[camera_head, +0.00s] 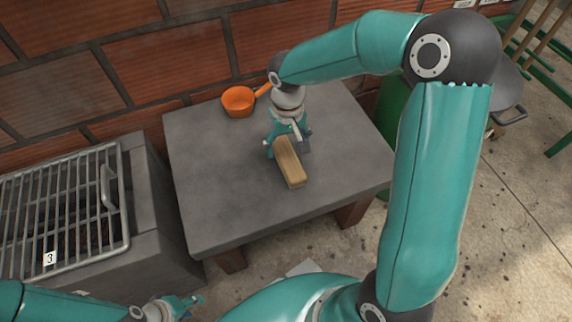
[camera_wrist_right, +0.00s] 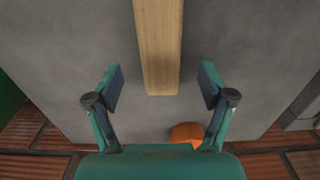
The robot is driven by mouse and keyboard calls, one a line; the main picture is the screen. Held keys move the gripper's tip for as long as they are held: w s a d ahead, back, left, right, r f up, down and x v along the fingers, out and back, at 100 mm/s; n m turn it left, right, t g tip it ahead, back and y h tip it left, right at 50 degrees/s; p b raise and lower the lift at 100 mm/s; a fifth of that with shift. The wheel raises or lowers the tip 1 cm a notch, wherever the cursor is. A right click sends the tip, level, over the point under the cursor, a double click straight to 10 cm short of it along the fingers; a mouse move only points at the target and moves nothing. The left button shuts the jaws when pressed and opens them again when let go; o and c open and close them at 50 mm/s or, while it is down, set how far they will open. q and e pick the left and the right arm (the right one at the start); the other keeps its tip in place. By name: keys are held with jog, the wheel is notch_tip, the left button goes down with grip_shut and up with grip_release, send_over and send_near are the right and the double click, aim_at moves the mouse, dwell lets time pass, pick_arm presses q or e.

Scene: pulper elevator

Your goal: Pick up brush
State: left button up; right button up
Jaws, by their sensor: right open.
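The brush (camera_head: 290,164) is a long wooden block with a light tan top, lying on the grey table (camera_head: 215,190). In the right wrist view the brush (camera_wrist_right: 158,45) comes down from the top edge and its near end sits between the fingers. My right gripper (camera_head: 286,146) is over the brush's far end, fingers open on either side of it. The wrist view shows the right gripper (camera_wrist_right: 162,87) with clear gaps on both sides; I cannot tell its exact height. My left gripper (camera_head: 186,306) is low at the bottom left, away from the table, its opening unclear.
An orange pan (camera_head: 238,101) lies at the table's back, behind my right gripper. A grill with a metal grate (camera_head: 62,210) stands left of the table. A brick wall (camera_head: 160,62) rises behind. The table's left and front are clear.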

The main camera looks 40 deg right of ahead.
aim_at(287, 155)
jog(key=shift+f+b, duration=1.35)
jog(key=shift+f, duration=1.85)
jog(key=shift+r, duration=0.1)
jog(key=c, duration=1.3)
notch_tip(287, 155, up, 20)
jog(key=p, duration=0.7)
